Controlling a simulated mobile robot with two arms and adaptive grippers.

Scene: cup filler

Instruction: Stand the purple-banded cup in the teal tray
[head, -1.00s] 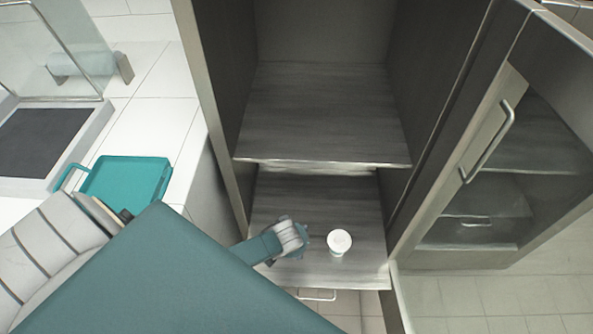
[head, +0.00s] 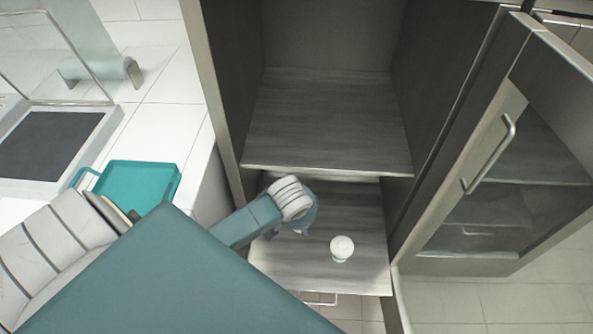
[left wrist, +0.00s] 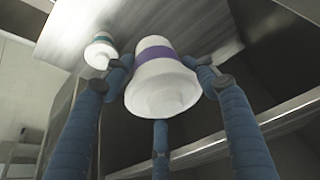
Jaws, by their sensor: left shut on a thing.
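My left gripper (head: 304,230) is over the lower shelf of the open cabinet, left of a white cup. In the left wrist view its three blue fingers are shut around the purple-banded cup (left wrist: 160,80), which is white with a purple band. In the head view my gripper and wrist hide this cup. The teal tray (head: 142,184) lies on the white counter at the left, and its visible floor is empty. My right gripper is in neither view.
A white cup (head: 342,248) with a teal band stands on the lower shelf (head: 345,205); it also shows in the left wrist view (left wrist: 100,50). The upper shelf (head: 330,120) is bare. The cabinet's side wall stands between shelf and tray. The door (head: 500,150) is open at right.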

